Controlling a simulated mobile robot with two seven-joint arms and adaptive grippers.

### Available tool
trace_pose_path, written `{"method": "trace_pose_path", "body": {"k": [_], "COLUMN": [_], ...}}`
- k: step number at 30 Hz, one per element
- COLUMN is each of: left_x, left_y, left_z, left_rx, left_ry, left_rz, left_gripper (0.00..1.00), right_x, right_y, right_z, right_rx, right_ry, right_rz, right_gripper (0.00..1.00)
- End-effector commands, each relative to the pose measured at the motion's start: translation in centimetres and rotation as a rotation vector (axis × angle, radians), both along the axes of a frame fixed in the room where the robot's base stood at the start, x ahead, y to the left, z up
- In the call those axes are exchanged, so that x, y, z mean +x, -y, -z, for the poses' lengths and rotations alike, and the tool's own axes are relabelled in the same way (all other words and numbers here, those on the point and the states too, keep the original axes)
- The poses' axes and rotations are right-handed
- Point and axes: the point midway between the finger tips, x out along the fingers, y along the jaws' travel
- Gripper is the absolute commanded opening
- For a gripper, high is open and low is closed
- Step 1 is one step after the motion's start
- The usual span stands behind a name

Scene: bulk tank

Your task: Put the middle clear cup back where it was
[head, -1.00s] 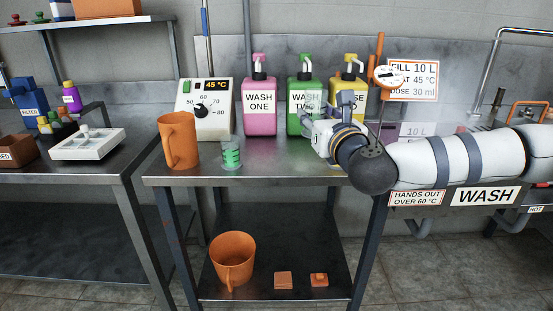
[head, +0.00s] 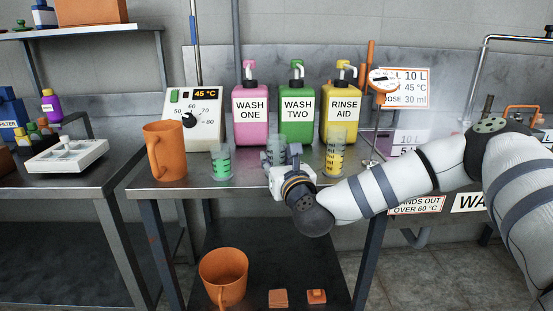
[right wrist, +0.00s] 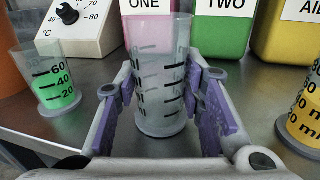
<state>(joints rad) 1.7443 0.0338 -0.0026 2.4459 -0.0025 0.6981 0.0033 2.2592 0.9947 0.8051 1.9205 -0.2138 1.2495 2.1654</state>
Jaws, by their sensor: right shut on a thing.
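The middle clear cup (head: 276,147) is a graduated cylinder with dark marks, standing upright between two other cups. In the right wrist view the cup (right wrist: 160,75) looks empty, with a round base. My right gripper (head: 284,166) is shut on it, with purple finger pads on both sides of its wall. I cannot tell whether its base touches the steel table (head: 200,193). A cup with green liquid (head: 220,162) stands to the left. A cup with yellow liquid (head: 334,155) stands to the right. My left gripper is not in view.
Pink (head: 250,128), green (head: 297,125) and yellow (head: 342,125) pump bottles stand behind the cups. An orange jug (head: 166,150) and a temperature dial box (head: 195,130) are at the left.

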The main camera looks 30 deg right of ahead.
Motion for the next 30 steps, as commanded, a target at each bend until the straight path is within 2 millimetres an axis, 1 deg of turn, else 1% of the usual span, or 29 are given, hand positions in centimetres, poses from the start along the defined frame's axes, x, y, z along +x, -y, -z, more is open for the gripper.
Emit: {"method": "trace_pose_path", "body": {"k": [1,2,3,4,11,15,17,20,24,27,30], "left_x": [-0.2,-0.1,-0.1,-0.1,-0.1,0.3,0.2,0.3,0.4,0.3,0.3], "left_y": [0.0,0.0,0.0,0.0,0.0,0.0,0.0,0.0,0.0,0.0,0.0], "left_z": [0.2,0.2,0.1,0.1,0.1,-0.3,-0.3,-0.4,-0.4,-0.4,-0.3], "left_rx": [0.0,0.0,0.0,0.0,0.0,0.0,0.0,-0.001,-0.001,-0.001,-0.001], "left_ry": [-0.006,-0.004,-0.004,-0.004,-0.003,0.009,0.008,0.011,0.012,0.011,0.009], "left_rz": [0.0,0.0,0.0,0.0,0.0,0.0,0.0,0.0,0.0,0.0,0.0], "left_gripper": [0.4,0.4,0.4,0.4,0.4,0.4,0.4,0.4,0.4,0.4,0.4], "right_x": [0.0,0.0,0.0,0.0,0.0,-0.3,-1.2,-3.5,-7.1,-9.2,-10.6], "right_y": [0.0,0.0,0.0,0.0,0.0,-0.1,-0.4,-1.2,-2.4,-3.1,-3.6], "right_z": [0.5,0.3,0.3,0.2,0.2,-0.5,-0.3,-0.2,-0.1,-0.1,0.0], "right_rx": [0.0,0.0,0.0,0.0,-0.001,0.0,0.001,0.003,0.003,0.003,0.001], "right_ry": [-0.003,-0.002,-0.002,-0.002,-0.001,0.0,-0.002,-0.003,-0.004,-0.004,-0.005], "right_rz": [0.0,0.0,0.0,0.0,0.0,0.0,-0.001,-0.001,-0.002,-0.001,-0.001], "right_gripper": [0.07,0.42,0.51,0.56,0.56,0.56,0.56,0.56,0.56,0.56,0.56]}}
